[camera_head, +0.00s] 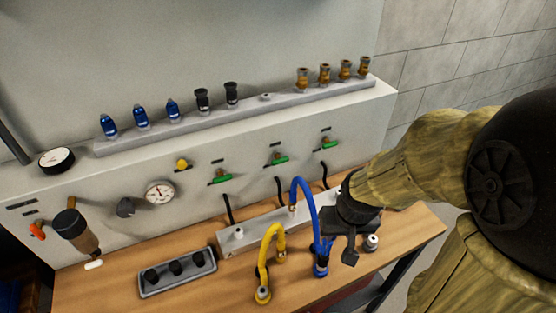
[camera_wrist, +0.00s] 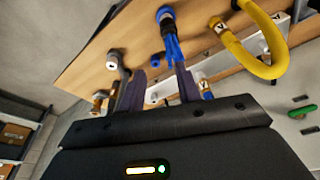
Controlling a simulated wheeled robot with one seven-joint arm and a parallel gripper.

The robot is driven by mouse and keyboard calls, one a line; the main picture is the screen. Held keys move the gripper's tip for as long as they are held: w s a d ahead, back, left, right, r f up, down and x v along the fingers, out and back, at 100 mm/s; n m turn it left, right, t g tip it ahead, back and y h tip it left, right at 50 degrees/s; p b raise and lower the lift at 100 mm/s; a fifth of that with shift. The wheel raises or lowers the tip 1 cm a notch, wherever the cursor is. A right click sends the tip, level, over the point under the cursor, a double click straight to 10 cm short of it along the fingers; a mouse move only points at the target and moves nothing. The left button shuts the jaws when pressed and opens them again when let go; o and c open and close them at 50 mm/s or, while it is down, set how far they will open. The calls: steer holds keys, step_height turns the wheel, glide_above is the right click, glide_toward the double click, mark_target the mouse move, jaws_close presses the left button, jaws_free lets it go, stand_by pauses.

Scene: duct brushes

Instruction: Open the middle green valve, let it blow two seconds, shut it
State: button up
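The middle green valve (camera_head: 278,160) is on the grey panel, between a left green valve (camera_head: 220,177) and a right green valve (camera_head: 328,144). Its handle looks roughly level, but is too small to read its setting surely. My gripper (camera_head: 348,245) is over the bench, right of the blue hose and below the right valve, away from the middle valve. In the wrist view my gripper (camera_wrist: 158,88) shows two dark fingers spread apart with no object clearly held. A green handle (camera_wrist: 302,111) shows at the right edge there; I cannot tell which valve it is.
A blue hose (camera_head: 307,200) arches close left of my gripper, with a yellow hose (camera_head: 268,250) farther left. A small fitting (camera_head: 371,242) stands right of the gripper. A tray (camera_head: 178,273) with black pieces lies on the bench (camera_head: 110,293). A gauge (camera_head: 160,193) is on the panel.

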mark_target(285, 162)
steer(key=w+d+m+t+y+p, duration=0.1)
steer(key=w+d+t+y+p, duration=0.2)
steer(key=w, duration=0.9)
steer(key=w+d+m+t+y+p, duration=0.1)
steer(key=w+m+t+y+p, duration=0.2)
steer(key=w, duration=1)
steer(key=s+f+g+y+p, duration=0.1)
steer(key=s+y+p, duration=0.1)
steer(key=s+y, duration=0.4)
steer(key=y, duration=0.4)
steer(key=shift+s+g+y, duration=0.3)
steer(key=shift+s+g, duration=0.05)
steer(key=shift+g, duration=0.05)
steer(key=shift+a, duration=0.1)
steer(key=p+x, duration=0.6)
steer(key=x, duration=1.1)
steer(key=shift+w+a, duration=0.1)
steer(key=shift+a, duration=0.15)
